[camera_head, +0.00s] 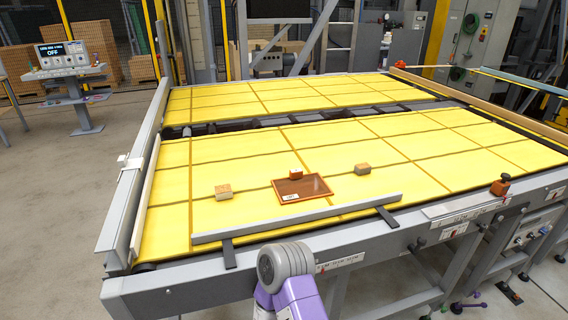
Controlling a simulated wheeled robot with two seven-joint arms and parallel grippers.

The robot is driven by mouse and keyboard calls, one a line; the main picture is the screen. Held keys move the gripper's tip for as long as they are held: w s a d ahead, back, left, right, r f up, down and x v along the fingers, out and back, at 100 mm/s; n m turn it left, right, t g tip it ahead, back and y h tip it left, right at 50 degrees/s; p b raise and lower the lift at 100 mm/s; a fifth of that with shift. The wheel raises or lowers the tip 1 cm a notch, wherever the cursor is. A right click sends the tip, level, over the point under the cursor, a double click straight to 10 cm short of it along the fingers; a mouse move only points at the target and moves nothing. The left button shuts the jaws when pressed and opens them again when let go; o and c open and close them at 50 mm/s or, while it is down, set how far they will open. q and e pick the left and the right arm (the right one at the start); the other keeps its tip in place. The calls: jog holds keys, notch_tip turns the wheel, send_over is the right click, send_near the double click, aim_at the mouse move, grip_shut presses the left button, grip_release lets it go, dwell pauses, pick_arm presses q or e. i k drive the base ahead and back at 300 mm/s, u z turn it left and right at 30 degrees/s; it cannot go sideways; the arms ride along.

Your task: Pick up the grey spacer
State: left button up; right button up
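No plainly grey block can be made out on the yellow table (400,150). Two small tan blocks with duller sides sit on it: one at the left (223,193) and one at the right (363,169). I cannot tell whether either is the spacer. Between them lies a reddish-brown tray (318,187) with a white label. A small orange-red block (296,174) is at its far edge. Neither gripper is in view.
A long grey bar (290,220) lies along the table's front edge. A raised metal rail (130,205) bounds the left side. Most of the yellow surface is clear. A console (64,55) stands back left.

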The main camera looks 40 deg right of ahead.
aim_at(362, 169)
jog(key=u, duration=2.05)
jog(key=k, duration=2.55)
jog(key=z, duration=1.7)
